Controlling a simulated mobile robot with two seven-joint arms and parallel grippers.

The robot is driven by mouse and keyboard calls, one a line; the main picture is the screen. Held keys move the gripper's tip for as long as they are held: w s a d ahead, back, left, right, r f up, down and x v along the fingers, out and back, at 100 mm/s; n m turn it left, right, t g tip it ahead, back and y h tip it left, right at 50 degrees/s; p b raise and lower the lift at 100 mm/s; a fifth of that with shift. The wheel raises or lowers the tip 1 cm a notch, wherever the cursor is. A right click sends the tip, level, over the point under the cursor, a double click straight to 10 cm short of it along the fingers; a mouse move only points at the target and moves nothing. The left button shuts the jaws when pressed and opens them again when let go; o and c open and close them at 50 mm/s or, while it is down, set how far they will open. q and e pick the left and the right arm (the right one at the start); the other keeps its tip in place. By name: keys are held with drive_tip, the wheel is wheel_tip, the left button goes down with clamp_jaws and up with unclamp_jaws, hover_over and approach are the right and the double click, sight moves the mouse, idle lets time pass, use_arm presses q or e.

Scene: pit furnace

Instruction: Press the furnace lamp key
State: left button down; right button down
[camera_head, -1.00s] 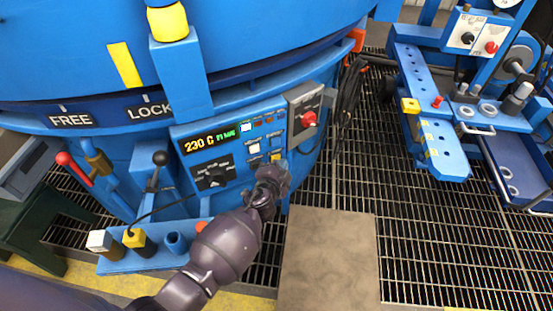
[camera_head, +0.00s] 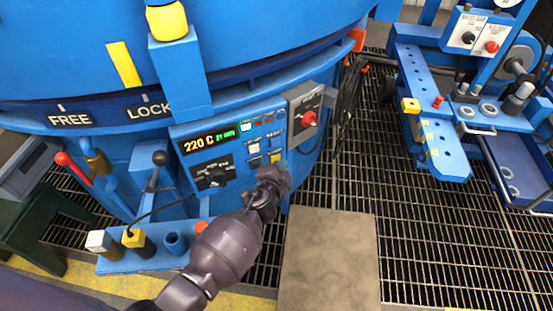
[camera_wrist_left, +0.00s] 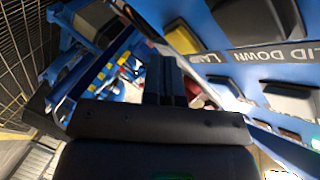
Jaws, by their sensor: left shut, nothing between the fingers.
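The furnace's blue control panel (camera_head: 232,150) carries a lit display (camera_head: 205,142) reading 220 C and rows of small keys. A pale key (camera_head: 254,148) and a yellow key (camera_head: 276,156) sit low on it. My left gripper (camera_head: 277,168) is shut and empty, just in front of the panel's lower right keys; I cannot tell whether it touches one. In the left wrist view its dark fingers (camera_wrist_left: 172,80) point toward the panel edge. A label starting with "L" is partly hidden there, beside "LID DOWN" (camera_wrist_left: 268,56). I cannot tell surely which key is the lamp key.
A grey box with a red knob (camera_head: 309,118) stands right of the keys. Black cables (camera_head: 350,95) hang to the right. Below are a blue shelf (camera_head: 140,262) and grated floor with a plate (camera_head: 328,260).

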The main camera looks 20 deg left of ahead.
use_arm(q)
drive_tip(key=s+d, duration=0.4)
drive_tip(key=shift+s+b, duration=0.15)
drive_tip(key=shift+b, duration=0.2)
idle(0.5)
drive_tip(key=shift+d, duration=0.1)
